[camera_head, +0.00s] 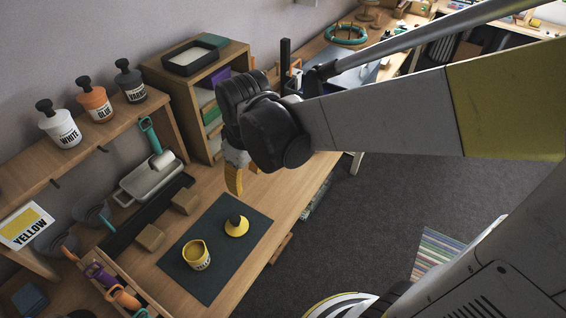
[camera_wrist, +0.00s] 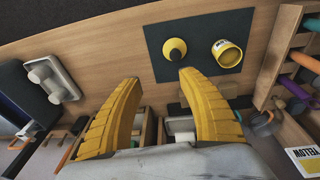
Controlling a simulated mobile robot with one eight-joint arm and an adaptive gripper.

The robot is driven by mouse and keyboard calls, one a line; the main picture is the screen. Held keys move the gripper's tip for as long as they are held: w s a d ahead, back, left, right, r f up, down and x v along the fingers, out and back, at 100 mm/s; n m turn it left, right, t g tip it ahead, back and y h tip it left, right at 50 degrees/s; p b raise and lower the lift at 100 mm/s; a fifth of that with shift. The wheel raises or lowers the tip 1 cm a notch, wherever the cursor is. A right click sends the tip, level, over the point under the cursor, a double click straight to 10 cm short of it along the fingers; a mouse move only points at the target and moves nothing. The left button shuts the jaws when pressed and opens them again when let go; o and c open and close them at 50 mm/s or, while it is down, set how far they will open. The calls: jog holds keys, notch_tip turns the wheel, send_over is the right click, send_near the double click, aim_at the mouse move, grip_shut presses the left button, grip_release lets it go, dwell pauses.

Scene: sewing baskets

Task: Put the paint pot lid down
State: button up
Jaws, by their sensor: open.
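The paint pot lid (camera_head: 237,227) is a yellow disc with a dark knob. It rests on the dark mat (camera_head: 228,275), beside and apart from the open yellow paint pot (camera_head: 197,255). In the wrist view the lid (camera_wrist: 175,49) and the pot (camera_wrist: 227,52) both lie on the mat beyond the fingers, with the pot to the right. My gripper (camera_wrist: 155,95) has its yellow fingers spread and nothing between them. In the head view it (camera_head: 236,177) hangs above the table, behind the mat. One finger partly hides the other there.
Small wooden blocks (camera_head: 149,238) and a paint tray with roller (camera_head: 150,178) stand left of the mat. A shelf holds several labelled pots (camera_head: 97,104). A wooden cubby (camera_head: 190,95) stands at the back. Bare table (camera_head: 290,185) lies right of my gripper.

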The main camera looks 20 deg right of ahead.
jog(key=s+d+r+m+t, duration=0.5)
jog(key=s+d+r+m, duration=0.2)
jog(key=s+d, duration=0.1)
jog(key=shift+s+d, duration=0.2)
jog(key=shift+d, duration=0.1)
jog(key=shift+a, duration=0.1)
